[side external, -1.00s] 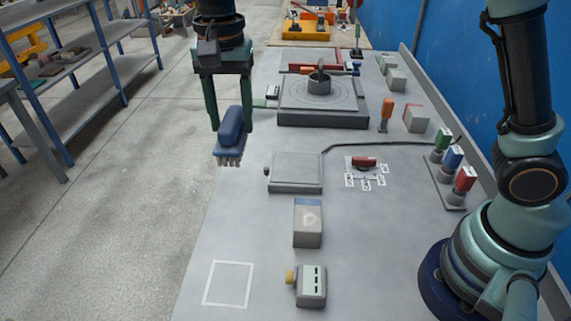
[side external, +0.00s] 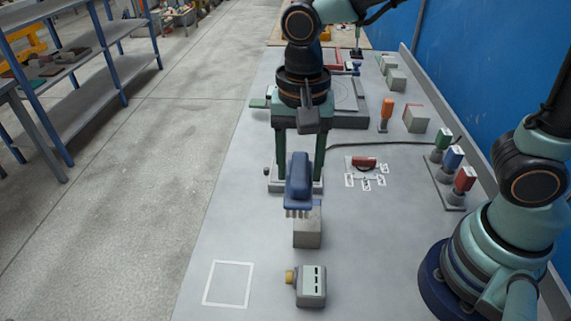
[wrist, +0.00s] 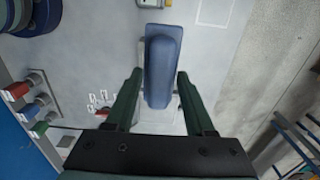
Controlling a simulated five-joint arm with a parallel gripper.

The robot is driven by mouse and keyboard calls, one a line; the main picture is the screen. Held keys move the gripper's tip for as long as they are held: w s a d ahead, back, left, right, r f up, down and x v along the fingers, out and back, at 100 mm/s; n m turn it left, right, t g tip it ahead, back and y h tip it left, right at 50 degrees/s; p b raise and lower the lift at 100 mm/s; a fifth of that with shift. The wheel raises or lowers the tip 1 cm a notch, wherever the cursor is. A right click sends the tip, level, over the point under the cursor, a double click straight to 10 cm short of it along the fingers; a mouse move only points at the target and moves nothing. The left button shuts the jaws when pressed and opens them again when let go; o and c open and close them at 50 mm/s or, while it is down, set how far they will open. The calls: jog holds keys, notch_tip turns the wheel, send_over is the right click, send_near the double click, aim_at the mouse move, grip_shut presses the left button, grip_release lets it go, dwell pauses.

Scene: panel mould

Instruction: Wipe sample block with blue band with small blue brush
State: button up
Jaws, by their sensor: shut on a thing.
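The small blue brush (side external: 299,178) is held between the two fingers of my gripper (side external: 299,172), its pale bristles pointing down. In the wrist view the brush (wrist: 162,70) lies lengthwise between the fingertips of my gripper (wrist: 160,76). The sample block with blue band (side external: 307,236) is a grey block standing on the table. The bristles overlap its top in the side view, and most of the blue band is hidden behind the brush. I cannot tell whether the bristles touch the block. In the wrist view the brush hides most or all of the block.
A pale device with a yellow knob (side external: 310,285) stands nearer the camera, beside a white square outline (side external: 229,284). A red-handled selector (side external: 364,163) with labels and red, blue and green switches (side external: 454,168) are to the right. A grey plate (side external: 275,185) is behind.

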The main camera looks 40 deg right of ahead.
jog(key=shift+s+d+f, duration=0.2)
jog(key=shift+s+f, duration=0.05)
jog(key=shift+s, duration=0.2)
jog(key=shift+s+d+f, duration=0.2)
jog(key=shift+s, duration=0.2)
jog(key=shift+s+f, duration=0.15)
jog(key=shift+f, duration=3.3)
jog(key=shift+w+d+f, duration=0.35)
jog(key=shift+f, duration=0.3)
jog(key=shift+w+d, duration=2)
jog(key=s+a, duration=0.4)
jog(key=shift+s+a, duration=0.25)
jog(key=shift+a, duration=0.05)
jog(key=shift+s+r, duration=0.1)
jog(key=shift+r, duration=3.95)
jog(key=shift+f, duration=0.1)
